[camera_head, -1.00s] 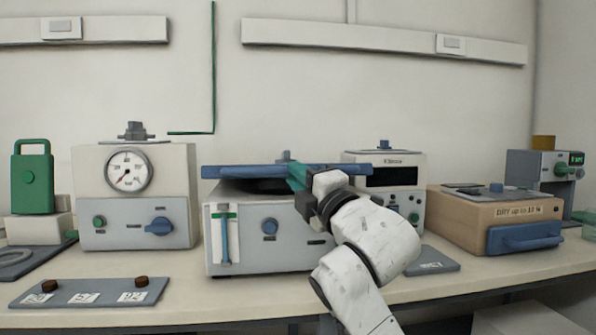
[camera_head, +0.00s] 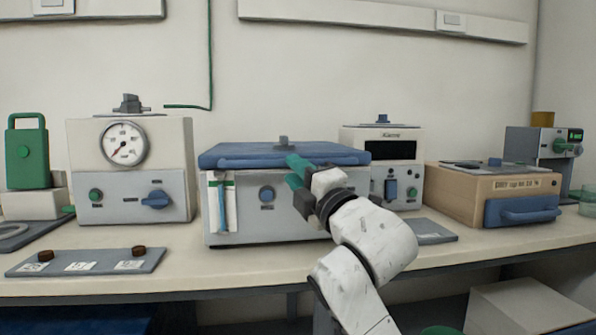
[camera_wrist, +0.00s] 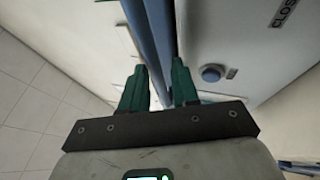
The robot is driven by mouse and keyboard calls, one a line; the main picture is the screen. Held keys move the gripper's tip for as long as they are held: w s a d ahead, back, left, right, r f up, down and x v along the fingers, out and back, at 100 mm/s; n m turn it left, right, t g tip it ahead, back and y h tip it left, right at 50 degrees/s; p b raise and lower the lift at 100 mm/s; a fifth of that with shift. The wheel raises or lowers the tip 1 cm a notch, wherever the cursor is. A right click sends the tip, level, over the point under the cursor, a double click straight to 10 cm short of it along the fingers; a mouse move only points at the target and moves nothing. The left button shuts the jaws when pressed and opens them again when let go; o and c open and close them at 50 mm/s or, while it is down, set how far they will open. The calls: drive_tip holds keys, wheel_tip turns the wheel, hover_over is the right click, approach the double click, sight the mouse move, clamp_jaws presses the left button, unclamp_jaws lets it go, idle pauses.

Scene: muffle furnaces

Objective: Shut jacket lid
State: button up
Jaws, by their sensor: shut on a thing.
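The blue jacket lid (camera_head: 235,155) lies nearly flat over the white and grey jacket box (camera_head: 295,222), with a small grey knob on top. My gripper (camera_head: 295,170) is at the lid's front edge, right of its middle. In the wrist view my gripper's green fingers (camera_wrist: 160,85) stand on both sides of the long blue front rail of the lid (camera_wrist: 150,30) and are shut on it. The box's blue knob (camera_wrist: 211,73) shows there beside the fingers. I cannot tell whether a thin gap is left under the lid.
A gauge unit (camera_head: 130,175) stands left of the box, and a white unit with a dark display (camera_head: 385,150) stands behind on the right. A tan drawer box (camera_head: 465,190) is further right. A grey label plate (camera_head: 85,262) lies front left.

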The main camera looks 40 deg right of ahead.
drive_tip(key=o, duration=0.4)
drive_tip(key=shift+w+f, duration=0.25)
drive_tip(key=shift+f, duration=0.4)
drive_tip(key=shift+r, duration=0.2)
drive_tip(key=p+v, duration=0.1)
drive_tip(key=v, duration=1)
drive_tip(key=shift+r+p, duration=0.1)
drive_tip(key=shift+p, duration=0.25)
